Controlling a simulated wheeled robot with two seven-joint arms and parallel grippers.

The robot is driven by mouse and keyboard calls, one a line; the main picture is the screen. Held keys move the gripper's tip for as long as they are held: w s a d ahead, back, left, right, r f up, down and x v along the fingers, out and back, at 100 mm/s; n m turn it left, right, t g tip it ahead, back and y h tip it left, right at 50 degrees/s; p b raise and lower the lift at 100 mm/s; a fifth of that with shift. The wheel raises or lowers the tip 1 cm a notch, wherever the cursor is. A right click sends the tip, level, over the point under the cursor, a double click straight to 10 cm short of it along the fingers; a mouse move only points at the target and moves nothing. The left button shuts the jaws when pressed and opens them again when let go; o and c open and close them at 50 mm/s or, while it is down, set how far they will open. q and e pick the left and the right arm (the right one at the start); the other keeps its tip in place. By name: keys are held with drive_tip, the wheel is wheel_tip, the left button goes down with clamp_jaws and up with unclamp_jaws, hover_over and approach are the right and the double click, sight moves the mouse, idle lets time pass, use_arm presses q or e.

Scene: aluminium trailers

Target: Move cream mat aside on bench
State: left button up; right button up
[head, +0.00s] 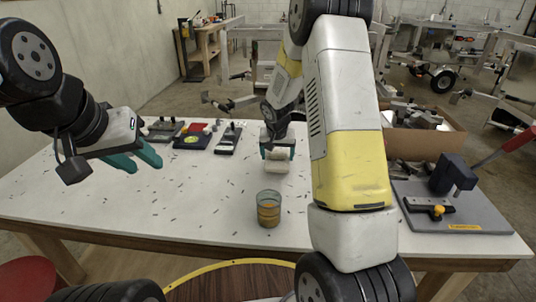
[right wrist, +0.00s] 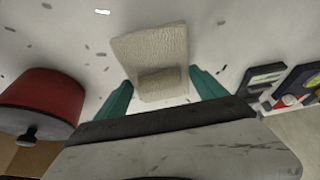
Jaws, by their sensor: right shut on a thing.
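The cream mat (head: 277,167) is on the white bench (head: 200,215), near the middle, and looks folded or bunched. In the right wrist view the mat (right wrist: 152,50) lies between the teal fingers, with a raised fold nearest my gripper. My right gripper (head: 277,152) is shut on that near part. I cannot tell whether the whole mat touches the bench. My left gripper (head: 148,160) hangs over the left side of the bench, empty, its teal fingers apart.
A glass with amber contents (head: 268,210) stands in front of the mat. Trays of small parts (head: 192,140) lie behind left. A red lidded pot (right wrist: 40,100) is beside the mat. A cardboard box (head: 420,143) and grey board with a clamp (head: 480,215) are right. The front left is clear.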

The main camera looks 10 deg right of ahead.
sight(277, 160)
drive_tip(key=shift+f, duration=1.85)
drive_tip(key=o, duration=1.3)
drive_tip(key=shift+f, duration=0.1)
drive_tip(key=v, duration=1.2)
drive_tip(key=s+r, duration=0.7)
drive_tip(key=r, duration=0.2)
drive_tip(key=s+a+r+n+t+y, duration=0.1)
drive_tip(key=s+r, duration=0.3)
drive_tip(key=s, duration=0.7)
drive_tip(key=s+a+r+n+t+y, duration=0.1)
drive_tip(key=s+r, duration=0.3)
drive_tip(key=s, duration=0.7)
drive_tip(key=shift+a+r+n+y, duration=0.35)
drive_tip(key=shift+a+n+y, duration=0.35)
drive_tip(key=shift+a+n, duration=0.15)
